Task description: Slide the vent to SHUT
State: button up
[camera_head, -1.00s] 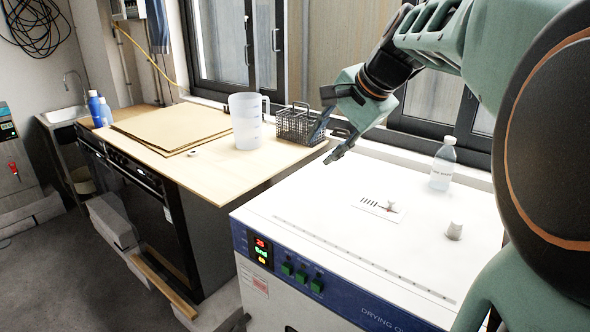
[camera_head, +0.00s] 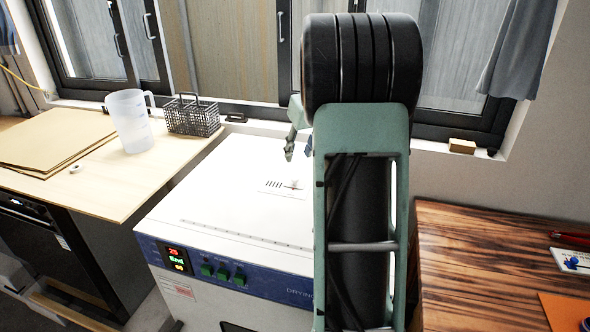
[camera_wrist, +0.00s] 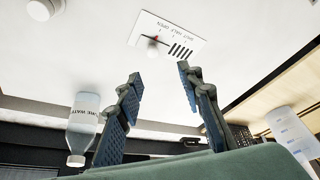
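The vent plate (camera_head: 274,187) lies on the white top of the drying oven (camera_head: 215,200); it also shows in the wrist view (camera_wrist: 197,43), with dark slots and small SHUT, HALF and OPEN lettering. Its pale knob (camera_head: 295,184) stands beside the slots, with a red mark near it; the knob also shows in the wrist view (camera_wrist: 152,46). I cannot tell exactly which label it points to. My gripper (camera_wrist: 159,75) is open and empty, its two blue-padded fingers apart and not touching the knob. In the head view my arm hides part of the gripper (camera_head: 290,152).
A water bottle (camera_wrist: 83,130) and a white round cap (camera_wrist: 42,8) stand on the oven top. A jug (camera_head: 130,122) and wire basket (camera_head: 192,117) are on the left bench. A wooden table (camera_head: 480,260) is at right. The window wall is behind.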

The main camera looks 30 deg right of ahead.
aim_at(295, 178)
jog(key=shift+n, duration=0.3)
jog(key=x, duration=0.7)
jog(key=d+x, duration=0.1)
jog(key=x, duration=0.3)
jog(key=shift+s+f, duration=0.2)
jog(key=shift+f, duration=0.1)
jog(key=shift+d, duration=0.1)
grip_shut()
